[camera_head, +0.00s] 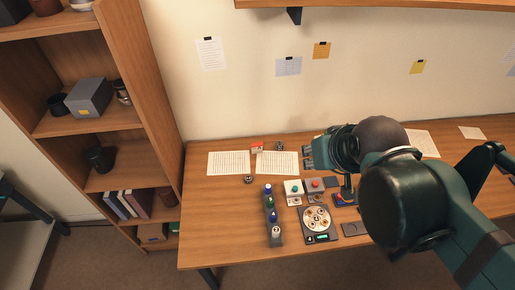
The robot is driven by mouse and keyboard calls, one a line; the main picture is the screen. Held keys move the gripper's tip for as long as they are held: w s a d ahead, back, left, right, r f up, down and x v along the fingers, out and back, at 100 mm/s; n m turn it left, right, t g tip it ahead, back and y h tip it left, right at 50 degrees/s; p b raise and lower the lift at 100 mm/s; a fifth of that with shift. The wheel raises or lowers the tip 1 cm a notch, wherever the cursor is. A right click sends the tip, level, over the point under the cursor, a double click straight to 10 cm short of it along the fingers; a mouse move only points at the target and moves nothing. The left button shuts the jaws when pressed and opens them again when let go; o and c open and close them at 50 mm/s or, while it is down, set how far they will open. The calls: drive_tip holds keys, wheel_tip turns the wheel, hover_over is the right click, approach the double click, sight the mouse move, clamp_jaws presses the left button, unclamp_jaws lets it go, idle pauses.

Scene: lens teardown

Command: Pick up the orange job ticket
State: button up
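An orange ticket (321,50) hangs on the wall above the desk, with a dark clip at its top edge. My gripper (307,152) is over the back part of the desk, well below the ticket and slightly left of it, with its fingers pointing left. It is apart from the ticket. The fingers are small and dark here, so I cannot tell whether they are open or shut. My arm comes in from the right and hides part of the desk.
A yellow note (417,67), a blue-grey sheet (288,66) and a white sheet (211,53) also hang on the wall. A wooden shelf (400,5) juts out above. The desk (215,220) holds papers, a bottle rack (275,238) and a round-dial device (318,222). A bookcase (150,100) stands left.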

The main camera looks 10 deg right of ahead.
drive_tip(key=shift+o, duration=0.2)
idle(0.6)
drive_tip(key=n+g+b, duration=0.7)
drive_tip(key=n, duration=1.2)
hover_over(257, 143)
wheel_tip(257, 143, down, 32)
drive_tip(key=shift+d+r, duration=0.1)
drive_tip(key=shift+r, duration=0.15)
drive_tip(key=shift+w+f, duration=0.15)
drive_tip(key=shift+f, duration=0.35)
drive_tip(key=shift+f, duration=0.1)
